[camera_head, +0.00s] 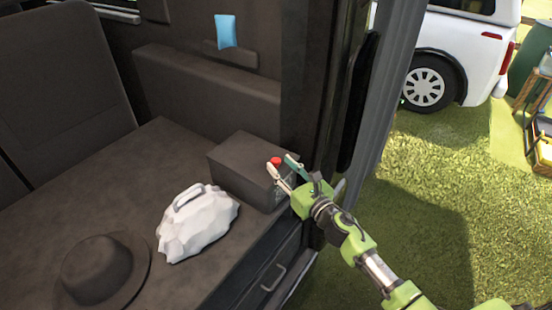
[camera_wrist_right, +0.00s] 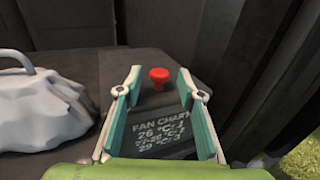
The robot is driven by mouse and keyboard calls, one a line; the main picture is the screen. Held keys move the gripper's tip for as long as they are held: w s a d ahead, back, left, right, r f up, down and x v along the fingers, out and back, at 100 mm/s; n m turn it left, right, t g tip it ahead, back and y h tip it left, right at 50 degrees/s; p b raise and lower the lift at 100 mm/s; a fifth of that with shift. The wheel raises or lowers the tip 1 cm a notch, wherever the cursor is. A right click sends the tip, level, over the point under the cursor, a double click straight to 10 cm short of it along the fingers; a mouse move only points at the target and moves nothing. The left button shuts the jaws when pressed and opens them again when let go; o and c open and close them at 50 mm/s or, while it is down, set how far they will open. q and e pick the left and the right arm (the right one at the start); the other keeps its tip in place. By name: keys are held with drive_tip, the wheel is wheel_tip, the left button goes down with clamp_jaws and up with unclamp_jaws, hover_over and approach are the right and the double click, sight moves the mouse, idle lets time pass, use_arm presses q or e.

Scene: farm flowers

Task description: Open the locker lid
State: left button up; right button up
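A dark box-shaped locker (camera_head: 238,165) sits on the dark seat surface near the door opening, its top closed. A red knob (camera_head: 276,160) stands at its right end; it also shows in the wrist view (camera_wrist_right: 159,75). The front face carries white "FAN CHART" lettering (camera_wrist_right: 160,128) with temperatures. My right gripper (camera_head: 281,165) is open and empty at the locker's right end. In the wrist view the knob appears between the spread fingertips, seemingly just beyond them; contact is not visible. My left gripper is not in view.
A white lumpy object with a handle (camera_head: 197,222) lies close in front of the locker, left of my gripper in the wrist view. A dark hat (camera_head: 98,268) is farther left. The door frame (camera_head: 372,110) stands close on the right, with grass (camera_head: 445,180) outside.

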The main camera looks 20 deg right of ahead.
sight(279, 163)
drive_tip(key=shift+x, duration=1.8)
